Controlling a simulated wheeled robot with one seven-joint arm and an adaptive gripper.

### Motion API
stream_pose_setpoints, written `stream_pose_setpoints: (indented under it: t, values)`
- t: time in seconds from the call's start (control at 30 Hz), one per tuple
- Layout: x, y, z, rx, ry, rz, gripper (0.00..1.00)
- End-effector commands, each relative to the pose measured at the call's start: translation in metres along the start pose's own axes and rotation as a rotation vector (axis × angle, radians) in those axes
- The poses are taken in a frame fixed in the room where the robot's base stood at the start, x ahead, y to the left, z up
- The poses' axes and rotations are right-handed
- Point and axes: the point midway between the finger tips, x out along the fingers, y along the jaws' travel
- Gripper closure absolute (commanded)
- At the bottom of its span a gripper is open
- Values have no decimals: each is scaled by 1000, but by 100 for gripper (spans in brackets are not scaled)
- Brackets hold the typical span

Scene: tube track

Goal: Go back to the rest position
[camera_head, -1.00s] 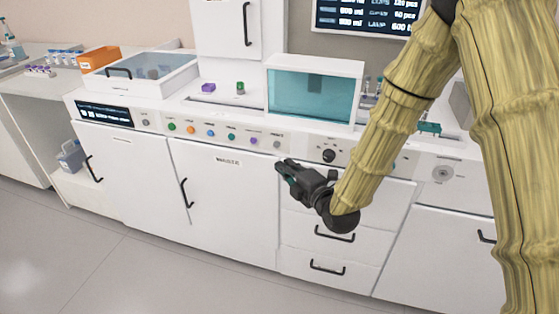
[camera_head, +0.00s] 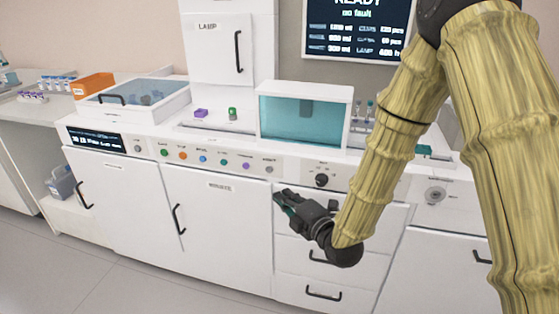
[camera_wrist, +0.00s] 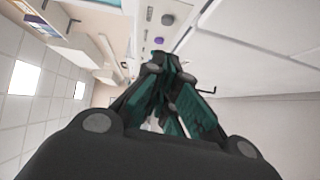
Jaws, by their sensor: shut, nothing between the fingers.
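My gripper (camera_head: 285,199) is dark grey with teal finger pads. In the head view it hangs in the air in front of the white cabinet (camera_head: 215,222), below the row of coloured buttons and pointing left. Its fingers are shut with nothing between them. In the wrist view the gripper (camera_wrist: 172,72) also shows, with its fingers close together and the button panel beyond the tips. My yellow arm comes down from the upper right of the head view. The gripper touches nothing that I can see.
The long white machine (camera_head: 300,165) fills the middle, with a teal-windowed box (camera_head: 304,118), a lidded glass box (camera_head: 135,98) and a status screen (camera_head: 357,30). An orange box (camera_head: 93,85) and tube racks (camera_head: 35,96) stand at the left. Black door handles (camera_head: 178,220) stick out. The floor in front is clear.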

Motion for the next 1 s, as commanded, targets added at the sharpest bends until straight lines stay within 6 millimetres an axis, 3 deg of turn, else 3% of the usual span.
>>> stream_pose_setpoints:
  t: [0.17,0.27,0.47,0.7,0.9,1.0]
  values:
    - [-12,-26,5,107,-31,-82,100]
    - [-31,-64,10,263,-86,-192,100]
    - [-95,-152,15,647,-284,-438,100]
    - [-199,-237,7,1075,-635,-668,100]
    - [-302,-284,-12,1376,-1019,-786,100]
    - [-351,-297,-24,1490,-1220,-809,100]
